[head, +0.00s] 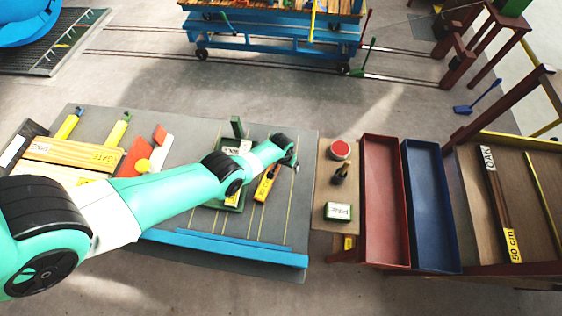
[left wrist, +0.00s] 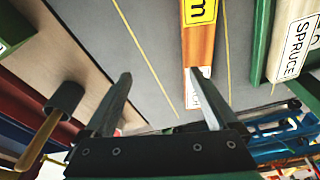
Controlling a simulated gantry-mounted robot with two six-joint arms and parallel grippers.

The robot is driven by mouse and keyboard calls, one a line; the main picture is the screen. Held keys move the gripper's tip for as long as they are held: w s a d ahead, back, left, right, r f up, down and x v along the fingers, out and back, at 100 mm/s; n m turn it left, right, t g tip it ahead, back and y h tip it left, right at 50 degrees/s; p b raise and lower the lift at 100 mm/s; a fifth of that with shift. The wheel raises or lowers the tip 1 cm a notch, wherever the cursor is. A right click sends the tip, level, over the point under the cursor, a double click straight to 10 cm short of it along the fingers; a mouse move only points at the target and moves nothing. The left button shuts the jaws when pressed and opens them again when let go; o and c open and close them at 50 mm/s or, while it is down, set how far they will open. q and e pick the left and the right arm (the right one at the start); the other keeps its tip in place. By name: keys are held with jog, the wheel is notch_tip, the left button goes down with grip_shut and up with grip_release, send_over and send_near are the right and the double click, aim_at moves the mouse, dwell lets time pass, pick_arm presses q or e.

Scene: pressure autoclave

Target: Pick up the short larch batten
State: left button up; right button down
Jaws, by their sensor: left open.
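An orange-brown batten (head: 271,172) with a yellow length label lies on the grey table, right of a green holder. It also shows in the left wrist view (left wrist: 199,45), where a white label at its near end is partly hidden by a finger; I cannot read its wood name. My left gripper (head: 292,160) is at the batten's far end in the head view. In the left wrist view its jaws (left wrist: 163,78) are open and empty; the right fingertip overlaps the batten's end, the other is over bare table. I cannot tell whether they touch. My right gripper is not in view.
A green holder (left wrist: 261,45) with a piece labelled SPRUCE (left wrist: 294,46) is close beside the batten. Red (head: 384,205) and blue (head: 430,210) trays stand to the right, past a side board with a green-and-white box (head: 338,212). A blue rail (head: 225,247) edges the table.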

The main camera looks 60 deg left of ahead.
pick_arm(q)
jog(key=s+a+r+n+p, duration=0.1)
jog(key=s+a+r+p, duration=0.2)
jog(key=s+r+p, duration=0.25)
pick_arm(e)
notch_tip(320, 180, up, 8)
pick_arm(q)
jog(key=shift+g, duration=0.4)
jog(key=f+b, duration=0.4)
jog(key=b, duration=0.1)
jog(key=w+f+b, duration=0.1)
jog(key=f+b, duration=0.1)
jog(key=b, duration=0.1)
jog(key=shift+w+a+f, duration=0.1)
jog(key=shift+a+f, duration=0.15)
jog(key=shift+a, duration=0.05)
jog(key=shift+r, duration=0.1)
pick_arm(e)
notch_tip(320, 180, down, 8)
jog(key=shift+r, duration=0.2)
